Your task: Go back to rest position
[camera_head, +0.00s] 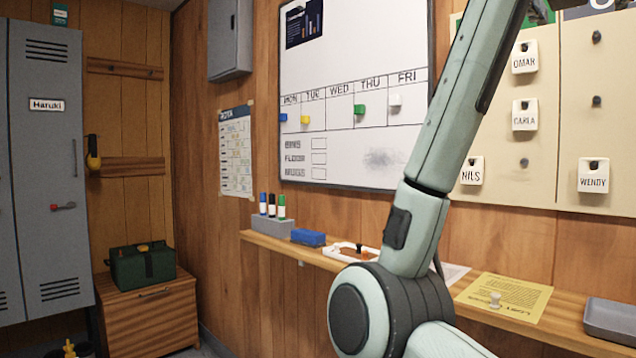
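One of my arms, pale green with dark joints, fills the right middle of the head view. It enters at the bottom, bends at an elbow low in the picture, and rises past the top edge. It looks like my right arm. Its gripper end is not clearly shown; a small dark part at the top edge beside the arm is too cut off to identify. My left arm and gripper are out of view. The arm hides part of the whiteboard (335,90), the peg board (570,130) and the wall shelf (345,267).
The shelf holds a pen holder (275,227) with markers, a blue eraser (308,237), a white frame-like item (350,252), a yellow sheet (505,296) and a grey tray (612,320). Lockers (45,150) and a wooden cabinet (150,318) with a green toolbox (141,267) stand left.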

